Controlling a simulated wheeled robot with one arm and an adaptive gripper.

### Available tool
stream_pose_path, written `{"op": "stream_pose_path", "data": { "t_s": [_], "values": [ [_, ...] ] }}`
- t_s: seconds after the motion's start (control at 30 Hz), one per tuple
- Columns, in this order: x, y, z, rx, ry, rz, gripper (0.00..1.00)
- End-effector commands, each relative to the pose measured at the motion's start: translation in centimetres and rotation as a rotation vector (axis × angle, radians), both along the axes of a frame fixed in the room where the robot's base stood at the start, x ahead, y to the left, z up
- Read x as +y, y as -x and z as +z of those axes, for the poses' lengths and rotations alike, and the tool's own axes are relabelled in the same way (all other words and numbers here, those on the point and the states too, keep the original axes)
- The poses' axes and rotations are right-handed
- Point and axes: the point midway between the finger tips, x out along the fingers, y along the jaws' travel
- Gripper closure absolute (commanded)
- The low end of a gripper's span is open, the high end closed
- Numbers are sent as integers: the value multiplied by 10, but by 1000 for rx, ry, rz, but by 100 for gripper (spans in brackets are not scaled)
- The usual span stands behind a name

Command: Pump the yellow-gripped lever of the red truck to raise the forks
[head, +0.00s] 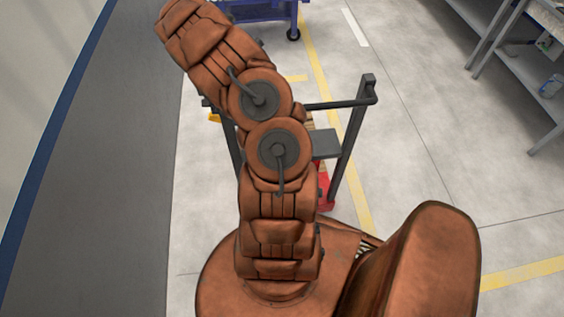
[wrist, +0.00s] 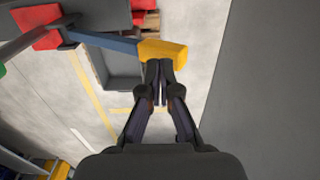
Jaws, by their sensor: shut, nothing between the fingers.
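The lever's yellow grip (wrist: 163,51) is in the upper middle of the wrist view, at the end of a blue-grey bar (wrist: 105,42). The bar runs left to a red part (wrist: 40,27). My gripper (wrist: 159,64) is shut and empty. Its fingertips are right at the lower edge of the yellow grip; I cannot tell whether they touch it. In the head view the red truck (head: 326,190) shows only in part behind my arm, with its dark handle frame (head: 350,135). A bit of yellow (head: 214,117) shows left of my arm. The forks are not clearly visible.
A dark grey strip (head: 110,130) runs along the left in the head view. Grey shelves (head: 530,60) stand at the right, and a blue wheeled cart (head: 265,10) is at the top. Pale floor (head: 420,150) with yellow lines is clear right of the truck.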

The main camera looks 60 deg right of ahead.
Motion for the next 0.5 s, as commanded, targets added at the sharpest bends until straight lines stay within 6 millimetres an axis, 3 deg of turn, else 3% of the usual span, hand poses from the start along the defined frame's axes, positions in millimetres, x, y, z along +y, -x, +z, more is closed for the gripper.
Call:
{"op": "stream_pose_path", "data": {
  "t_s": [0.5],
  "values": [
    [0, 0, -5, -1, -1, 0, 100]
  ]
}}
